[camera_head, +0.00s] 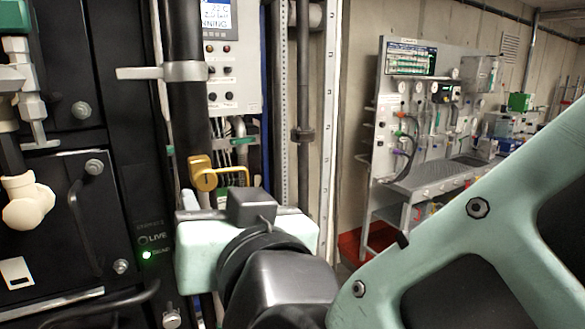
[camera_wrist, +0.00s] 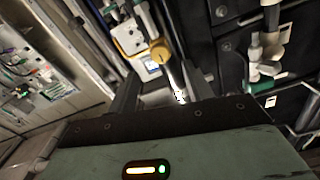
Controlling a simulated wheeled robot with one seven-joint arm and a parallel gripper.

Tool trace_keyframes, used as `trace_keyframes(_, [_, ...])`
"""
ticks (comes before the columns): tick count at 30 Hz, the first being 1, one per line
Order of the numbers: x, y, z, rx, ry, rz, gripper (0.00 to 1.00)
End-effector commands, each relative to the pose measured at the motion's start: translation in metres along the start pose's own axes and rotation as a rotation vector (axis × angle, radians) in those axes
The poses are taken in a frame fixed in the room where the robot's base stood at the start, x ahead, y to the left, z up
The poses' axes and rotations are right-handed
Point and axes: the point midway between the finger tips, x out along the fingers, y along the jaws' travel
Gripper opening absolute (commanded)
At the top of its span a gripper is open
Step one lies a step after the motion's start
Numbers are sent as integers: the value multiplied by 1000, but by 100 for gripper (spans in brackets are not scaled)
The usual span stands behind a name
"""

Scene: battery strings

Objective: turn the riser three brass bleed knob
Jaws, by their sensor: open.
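A brass knob (camera_head: 203,179) with a yellow bracket is on the dark vertical riser pipe (camera_head: 186,110), left of centre in the head view. No riser number is readable beside it. The brass knob also shows in the wrist view (camera_wrist: 161,53), beyond the fingertips and roughly in line with the gap between them. My gripper (camera_wrist: 162,92) is open, with its two grey fingers apart and nothing between them. In the head view its pale green body is just below and right of the knob, and the fingers are mostly hidden. The knob appears clear of the fingers.
A black cabinet (camera_head: 85,140) with handles and a green lamp stands at the left. A grey control box (camera_head: 228,60) is right of the riser. A pipe clamp (camera_head: 165,72) sticks out above the knob. A grey instrument bench (camera_head: 440,180) stands farther back on the right.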

Motion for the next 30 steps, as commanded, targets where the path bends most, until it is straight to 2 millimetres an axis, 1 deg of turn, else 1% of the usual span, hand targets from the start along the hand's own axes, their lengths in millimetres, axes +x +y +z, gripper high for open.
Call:
trace_keyframes(1, [11, 0, -3, -3, -1, 3, 50])
trace_keyframes(3, [24, 0, -2, -3, -2, 3, 50])
trace_keyframes(6, [39, 0, -2, -2, -1, 2, 50])
trace_keyframes(9, [50, 0, -1, -1, -1, 2, 50])
trace_keyframes(15, [59, 0, 0, 0, 0, -1, 50])
trace_keyframes(22, [59, 0, 0, 1, -1, -1, 50])
trace_keyframes(23, [59, 0, 0, 1, -1, 0, 45])
trace_keyframes(24, [59, 0, 0, 1, -1, 0, 34])
trace_keyframes(26, [59, 0, 0, 1, -1, 0, 17])
trace_keyframes(27, [59, 0, 0, 1, -1, 0, 6])
trace_keyframes(30, [59, 0, 0, 1, -1, 0, 6])
